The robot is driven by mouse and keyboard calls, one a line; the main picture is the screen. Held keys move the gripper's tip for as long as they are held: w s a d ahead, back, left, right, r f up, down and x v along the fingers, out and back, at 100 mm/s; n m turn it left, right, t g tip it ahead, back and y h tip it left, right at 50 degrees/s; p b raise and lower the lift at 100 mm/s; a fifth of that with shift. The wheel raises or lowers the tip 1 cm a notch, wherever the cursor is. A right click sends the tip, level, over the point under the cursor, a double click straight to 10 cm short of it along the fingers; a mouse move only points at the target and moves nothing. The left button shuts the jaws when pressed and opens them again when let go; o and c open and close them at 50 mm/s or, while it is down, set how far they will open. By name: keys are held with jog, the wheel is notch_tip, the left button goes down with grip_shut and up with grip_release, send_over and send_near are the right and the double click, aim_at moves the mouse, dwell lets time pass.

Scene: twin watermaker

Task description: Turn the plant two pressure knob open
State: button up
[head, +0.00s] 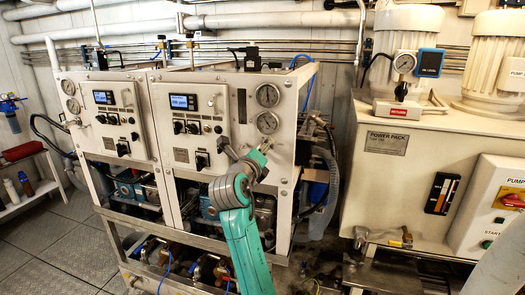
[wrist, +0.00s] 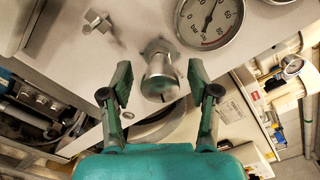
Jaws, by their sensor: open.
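A silver round knob (wrist: 160,78) sticks out from the white front panel in the wrist view, beside a round bar gauge (wrist: 212,18). My gripper (wrist: 160,92) is open, with one finger on each side of the knob. Both fingers look clear of it, though their depth relative to the knob is hard to judge. In the head view my gripper (head: 256,160) is at the right side of the right-hand unit's panel (head: 225,85), below its two gauges. My arm and gripper hide the knob there.
A second metal handle (wrist: 97,22) sits on the panel at the upper left of the wrist view. Left of my gripper in the head view is a black switch (head: 202,161). The power pack (head: 388,170) stands to the right, with hoses between.

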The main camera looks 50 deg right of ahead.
jog(key=shift+d, duration=0.1)
grip_shut()
jog(key=shift+n, duration=0.3)
